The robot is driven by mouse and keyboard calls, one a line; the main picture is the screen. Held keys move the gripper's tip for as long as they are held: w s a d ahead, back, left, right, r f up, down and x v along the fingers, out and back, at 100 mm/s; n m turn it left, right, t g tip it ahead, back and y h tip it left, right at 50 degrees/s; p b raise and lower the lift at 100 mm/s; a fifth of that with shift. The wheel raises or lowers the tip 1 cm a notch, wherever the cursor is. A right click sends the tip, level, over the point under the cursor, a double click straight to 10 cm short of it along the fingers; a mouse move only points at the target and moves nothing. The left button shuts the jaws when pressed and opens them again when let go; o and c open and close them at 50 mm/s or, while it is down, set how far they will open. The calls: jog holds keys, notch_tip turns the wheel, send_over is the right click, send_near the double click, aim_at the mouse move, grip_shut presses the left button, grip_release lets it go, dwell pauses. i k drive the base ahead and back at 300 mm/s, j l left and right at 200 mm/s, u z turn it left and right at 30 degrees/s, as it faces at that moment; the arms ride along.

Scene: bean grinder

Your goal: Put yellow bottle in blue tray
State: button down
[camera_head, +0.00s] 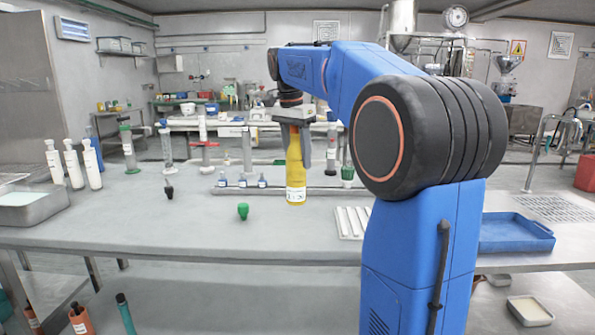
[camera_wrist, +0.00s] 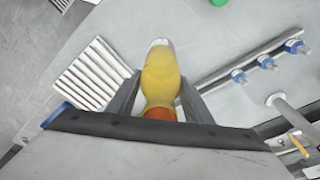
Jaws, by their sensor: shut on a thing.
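The yellow bottle (camera_head: 296,172) hangs upright in my gripper (camera_head: 304,140), with a white label near its base. In the wrist view the yellow bottle (camera_wrist: 160,80) sits between both fingers of my gripper (camera_wrist: 158,95). An orange-red band shows at its neck end. I cannot tell for certain whether its base touches the table. The blue tray (camera_head: 516,233) lies on the right part of the table, to the right of my arm, and looks empty. My arm may hide some of its left edge.
A white ribbed rack (camera_head: 354,222) lies just right of the bottle. A green stopper (camera_head: 243,211) stands to its left. A long rail with small blue-capped bottles (camera_head: 241,181) runs behind. White bottles (camera_head: 73,165) and a grey tray (camera_head: 32,205) are far left. The front middle is clear.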

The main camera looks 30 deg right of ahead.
aim_at(497, 236)
jog(key=k+l+z, duration=0.1)
jog(key=l, duration=0.25)
jog(key=k+l+z, duration=0.15)
jog(key=l, duration=0.25)
jog(key=k+l+z, duration=0.1)
jog(key=l, duration=0.3)
jog(key=k+l+z, duration=0.15)
jog(key=l, duration=0.25)
jog(key=k+l+z, duration=0.1)
jog(key=l, duration=0.35)
